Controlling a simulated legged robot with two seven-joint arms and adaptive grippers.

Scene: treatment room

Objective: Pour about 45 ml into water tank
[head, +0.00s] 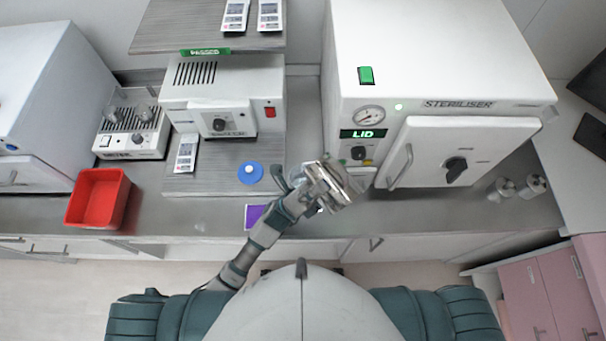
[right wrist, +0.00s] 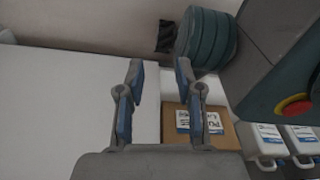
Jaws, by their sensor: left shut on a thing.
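My left gripper (head: 325,185) is in front of the steriliser (head: 440,60), over the counter's front part. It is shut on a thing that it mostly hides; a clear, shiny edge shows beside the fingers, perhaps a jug. Whether it holds liquid I cannot tell. The steriliser's small display (head: 362,133) reads "LID" in green, and its front door (head: 435,152) looks closed. I cannot make out a water tank opening. My right gripper (right wrist: 160,80) shows only in the right wrist view, with its fingers apart and nothing between them.
Small metal-topped jars (head: 502,189) stand at right. A cardboard box (right wrist: 173,124) shows below my right gripper.

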